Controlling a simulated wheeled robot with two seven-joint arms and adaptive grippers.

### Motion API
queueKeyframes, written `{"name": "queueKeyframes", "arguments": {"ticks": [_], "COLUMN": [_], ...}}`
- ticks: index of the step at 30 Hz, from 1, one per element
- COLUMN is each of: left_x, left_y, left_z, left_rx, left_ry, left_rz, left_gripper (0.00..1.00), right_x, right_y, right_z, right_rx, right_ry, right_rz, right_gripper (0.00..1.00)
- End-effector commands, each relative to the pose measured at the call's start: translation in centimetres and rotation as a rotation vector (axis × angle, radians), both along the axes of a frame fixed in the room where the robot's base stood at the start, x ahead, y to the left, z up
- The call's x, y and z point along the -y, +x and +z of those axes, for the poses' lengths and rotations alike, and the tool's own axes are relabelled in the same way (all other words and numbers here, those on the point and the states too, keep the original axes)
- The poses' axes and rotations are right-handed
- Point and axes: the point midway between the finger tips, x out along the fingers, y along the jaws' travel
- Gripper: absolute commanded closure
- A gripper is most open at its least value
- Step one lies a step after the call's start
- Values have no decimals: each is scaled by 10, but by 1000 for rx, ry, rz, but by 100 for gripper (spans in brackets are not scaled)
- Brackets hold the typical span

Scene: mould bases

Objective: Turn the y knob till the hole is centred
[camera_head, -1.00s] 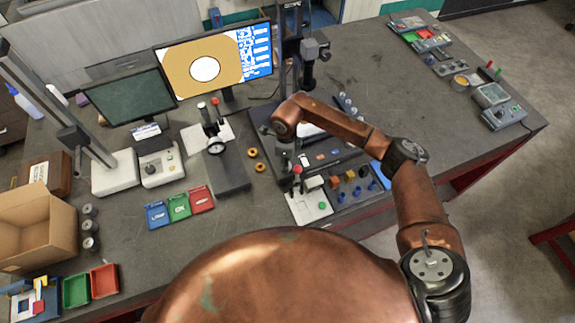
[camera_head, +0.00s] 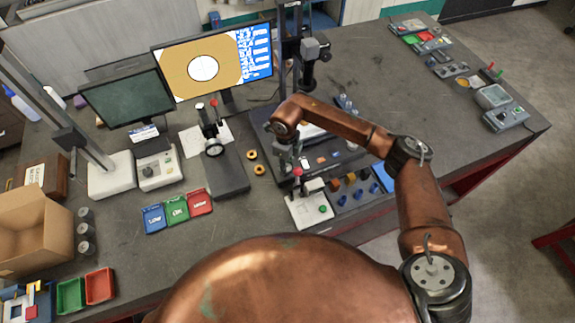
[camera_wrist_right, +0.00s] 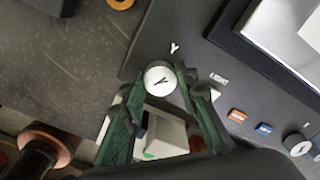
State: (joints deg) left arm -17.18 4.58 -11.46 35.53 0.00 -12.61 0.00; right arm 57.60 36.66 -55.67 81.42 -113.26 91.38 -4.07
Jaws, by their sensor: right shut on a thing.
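In the head view, my right gripper (camera_head: 290,157) reaches down to the panel, and the knob is too small to tell there. The monitor (camera_head: 181,86) shows a white hole (camera_head: 203,68) with thin cross lines on a tan field. The hole looks near the middle of the field. My left gripper is not in view.
Blue and orange buttons (camera_wrist_right: 237,116) and another knob (camera_wrist_right: 298,145) sit right of the y knob. Blue, green and red trays (camera_head: 177,211) lie left on the bench.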

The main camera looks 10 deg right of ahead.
Motion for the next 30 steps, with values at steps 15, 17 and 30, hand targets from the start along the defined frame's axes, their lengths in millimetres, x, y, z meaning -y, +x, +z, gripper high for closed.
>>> {"name": "queueKeyframes", "arguments": {"ticks": [15,17,30], "left_x": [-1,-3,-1], "left_y": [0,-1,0], "left_z": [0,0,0], "left_rx": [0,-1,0], "left_ry": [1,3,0], "left_rz": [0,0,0], "left_gripper": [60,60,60], "right_x": [0,0,0], "right_y": [1,1,3], "right_z": [1,2,74], "right_rx": [2,2,6], "right_ry": [1,1,0], "right_rz": [0,1,0], "right_gripper": [54,54,54]}}
